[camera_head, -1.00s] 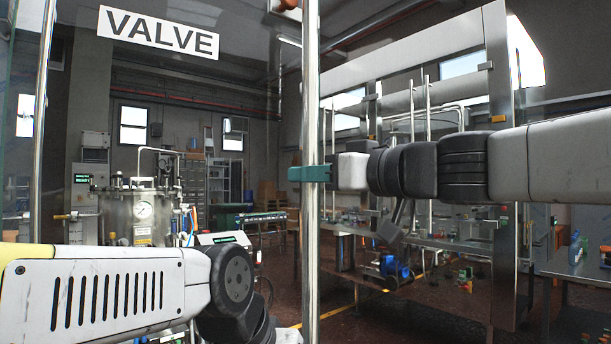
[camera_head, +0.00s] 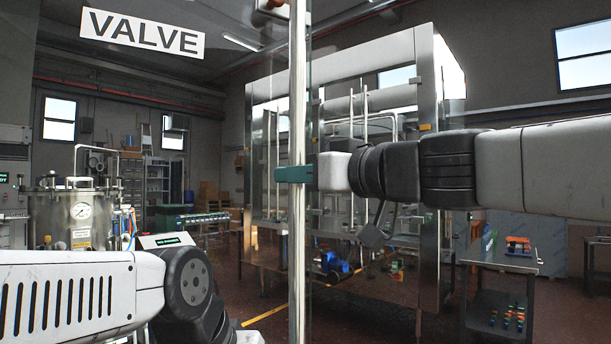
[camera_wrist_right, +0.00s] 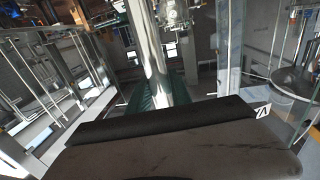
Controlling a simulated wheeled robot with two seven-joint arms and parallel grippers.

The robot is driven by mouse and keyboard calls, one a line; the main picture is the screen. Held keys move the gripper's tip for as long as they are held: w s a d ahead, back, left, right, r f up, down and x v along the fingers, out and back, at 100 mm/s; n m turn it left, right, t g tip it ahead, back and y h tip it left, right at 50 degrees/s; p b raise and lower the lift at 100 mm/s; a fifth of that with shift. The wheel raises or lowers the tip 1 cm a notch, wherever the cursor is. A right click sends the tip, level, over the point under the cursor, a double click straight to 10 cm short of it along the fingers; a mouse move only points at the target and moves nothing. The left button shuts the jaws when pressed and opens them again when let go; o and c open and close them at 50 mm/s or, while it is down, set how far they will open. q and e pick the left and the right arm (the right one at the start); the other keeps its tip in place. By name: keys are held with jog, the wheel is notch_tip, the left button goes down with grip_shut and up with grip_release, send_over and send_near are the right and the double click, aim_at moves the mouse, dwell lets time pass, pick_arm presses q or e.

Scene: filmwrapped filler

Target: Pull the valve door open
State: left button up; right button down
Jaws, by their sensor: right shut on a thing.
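The valve door is a clear panel marked by a white VALVE sign (camera_head: 142,33) at the upper left. Its upright steel bar handle (camera_head: 297,250) runs down the middle of the head view. My right gripper (camera_head: 294,174), with green fingers, is shut around this bar at mid height. In the right wrist view the bar (camera_wrist_right: 150,50) rises between the green fingers (camera_wrist_right: 160,92), whose tips are partly hidden.
A steel pressure vessel with a gauge (camera_head: 80,210) stands at the left. A large steel-framed glass enclosure (camera_head: 428,90) stands behind the bar. A dark side table (camera_head: 500,258) with small items is at the right. Open red-brown floor lies between.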

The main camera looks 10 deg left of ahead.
jog(key=c, duration=1.2)
grip_release()
jog(key=shift+o, duration=0.2)
jog(key=v, duration=0.7)
jog(key=shift+s+d, duration=0.2)
jog(key=shift+d, duration=0.1)
